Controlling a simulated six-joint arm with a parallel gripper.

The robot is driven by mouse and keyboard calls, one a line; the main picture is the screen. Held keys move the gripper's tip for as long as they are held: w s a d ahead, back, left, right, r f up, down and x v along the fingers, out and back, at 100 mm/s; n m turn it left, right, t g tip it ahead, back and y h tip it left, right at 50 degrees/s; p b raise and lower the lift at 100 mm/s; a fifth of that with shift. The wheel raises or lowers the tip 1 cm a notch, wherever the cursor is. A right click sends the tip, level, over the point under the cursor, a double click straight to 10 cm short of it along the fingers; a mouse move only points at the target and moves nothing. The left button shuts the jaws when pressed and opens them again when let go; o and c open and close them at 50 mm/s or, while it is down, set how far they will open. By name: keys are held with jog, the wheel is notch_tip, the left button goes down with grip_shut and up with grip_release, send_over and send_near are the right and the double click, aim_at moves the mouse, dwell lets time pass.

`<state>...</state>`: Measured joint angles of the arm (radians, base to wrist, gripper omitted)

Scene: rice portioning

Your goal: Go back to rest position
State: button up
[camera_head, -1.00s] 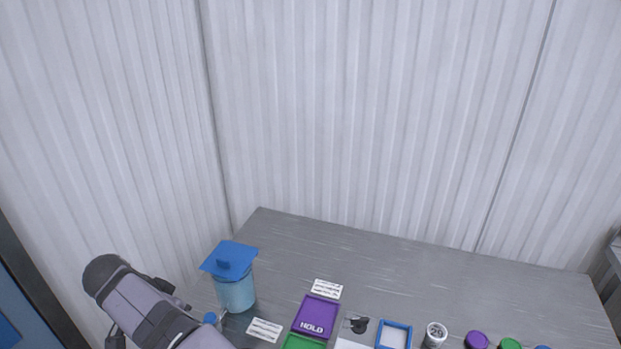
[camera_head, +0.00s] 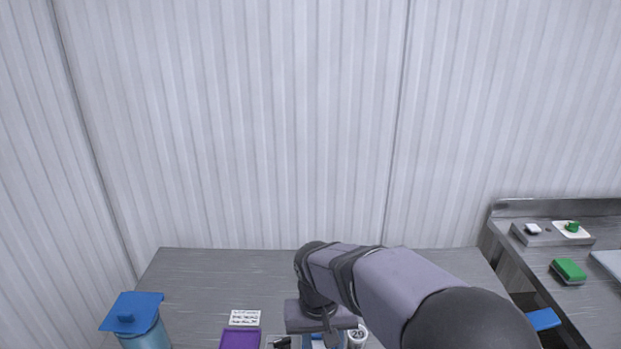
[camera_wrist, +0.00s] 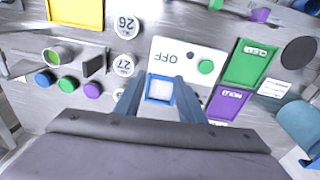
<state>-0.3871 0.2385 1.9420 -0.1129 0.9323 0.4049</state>
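My gripper (camera_wrist: 158,84) shows in the wrist view as two blue-grey fingers spread apart, with nothing held between them. It points down over the table. A blue square frame (camera_wrist: 160,74) with a pale middle shows between the fingertips and seems to lie on the table below them. In the head view my arm reaches in from the lower right, and its wrist is over the front part of the table. The fingertips cannot be made out clearly there.
A purple HOLD tray (camera_wrist: 230,103), a green tray (camera_wrist: 243,62), a white OFF panel (camera_wrist: 188,58) and numbered round containers (camera_wrist: 124,66) surround the gripper. A blue-lidded jar (camera_head: 135,305) stands at left. A side counter (camera_head: 545,262) is at right. The table's back (camera_head: 230,268) is clear.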

jog(key=s+d+f, duration=0.4)
jog(key=s+d, duration=0.8)
jog(key=s, duration=0.2)
jog(key=shift+d+f+m+g+y, duration=0.15)
jog(key=shift+m+g+y, duration=0.15)
jog(key=shift+g+y, duration=0.1)
